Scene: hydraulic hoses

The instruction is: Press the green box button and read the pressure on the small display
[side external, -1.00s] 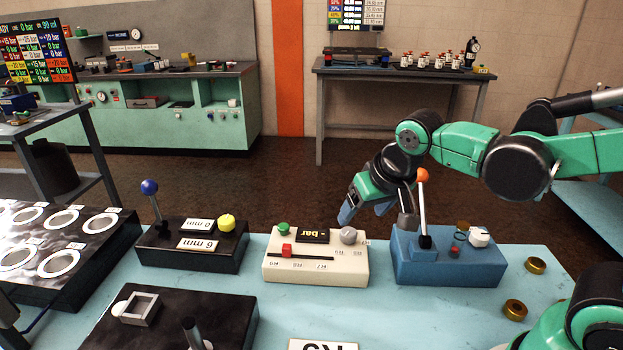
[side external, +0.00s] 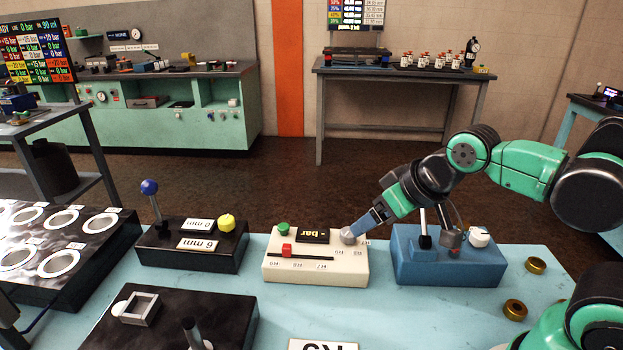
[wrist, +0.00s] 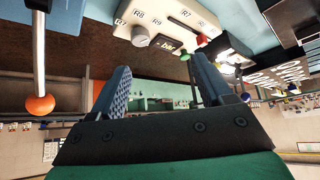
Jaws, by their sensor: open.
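The cream box (side external: 316,268) stands on the light blue bench. It carries a green button (side external: 283,229), a small dark display (side external: 312,236) marked "bar", a red slider (side external: 287,250) and a grey knob (side external: 347,237). The display shows no readable number. My gripper (side external: 362,226) is open and empty, angled down at the box's right end, beside the grey knob. I cannot tell whether it touches the knob. In the wrist view the box is upside down beyond my gripper (wrist: 164,76). The green button (wrist: 185,57) is near the right finger.
A blue box (side external: 450,265) with a lever stands to the right; its orange ball (wrist: 40,104) shows in the wrist view. A black box (side external: 190,250) with a blue-balled lever and yellow button stands left. Brass rings (side external: 536,265) lie at the right.

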